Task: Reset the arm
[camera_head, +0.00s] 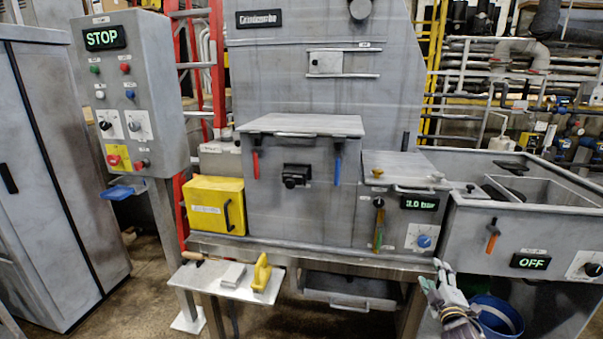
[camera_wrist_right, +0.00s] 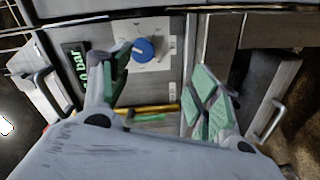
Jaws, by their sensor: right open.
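My right gripper (camera_head: 433,276) is at the lower right of the head view, in front of the machine's lower right part and beside a blue bucket. It points upward and is open, with nothing seen between its fingers. In the right wrist view its two green-padded fingers (camera_wrist_right: 160,88) stand apart, with the panel with the blue knob (camera_wrist_right: 144,49) beyond them. This panel also carries a green "bar" display (camera_wrist_right: 75,72). My left gripper is not in view.
The grey compactor (camera_head: 300,210) fills the middle. A control box reading STOP (camera_head: 103,38) stands left. A small shelf (camera_head: 225,283) holds a yellow-handled tool (camera_head: 262,272). A blue bucket (camera_head: 497,317) stands below the sink-like unit (camera_head: 520,225) at right. A yellow box (camera_head: 213,205) sits left of the compactor.

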